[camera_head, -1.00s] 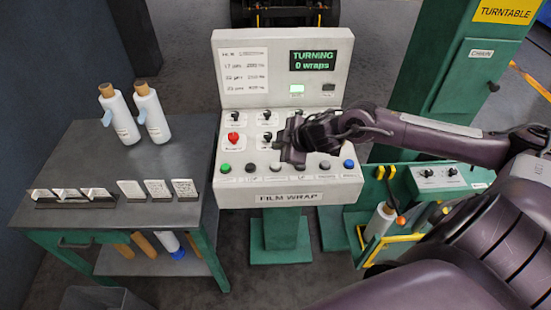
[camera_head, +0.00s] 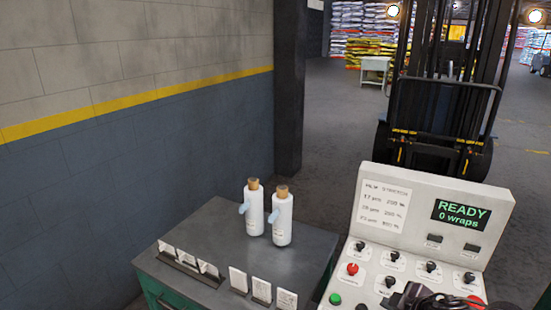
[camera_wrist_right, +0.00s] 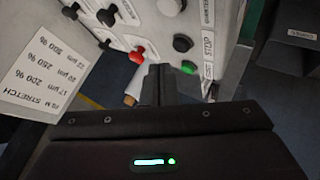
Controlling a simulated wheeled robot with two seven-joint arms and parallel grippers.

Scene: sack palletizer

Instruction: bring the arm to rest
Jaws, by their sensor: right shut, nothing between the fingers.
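My right gripper (camera_head: 408,298) shows at the bottom edge of the head view, over the lower part of the film wrap console (camera_head: 385,236). Its fingers are shut and empty in the right wrist view (camera_wrist_right: 160,84). There they point toward the console face, near a green button (camera_wrist_right: 188,67) and a black knob (camera_wrist_right: 183,43); I cannot tell whether they touch it. The console's display (camera_head: 461,213) reads "READY 0 wraps". Most of my right arm is out of the frame. My left gripper is not in view.
A dark table (camera_head: 222,252) left of the console holds two white bottles (camera_head: 254,212) (camera_head: 281,220) with brown caps, and several small cards. A forklift (camera_head: 440,115) stands behind the console. A block wall (camera_head: 130,120) bounds the left. Open floor lies between wall and forklift.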

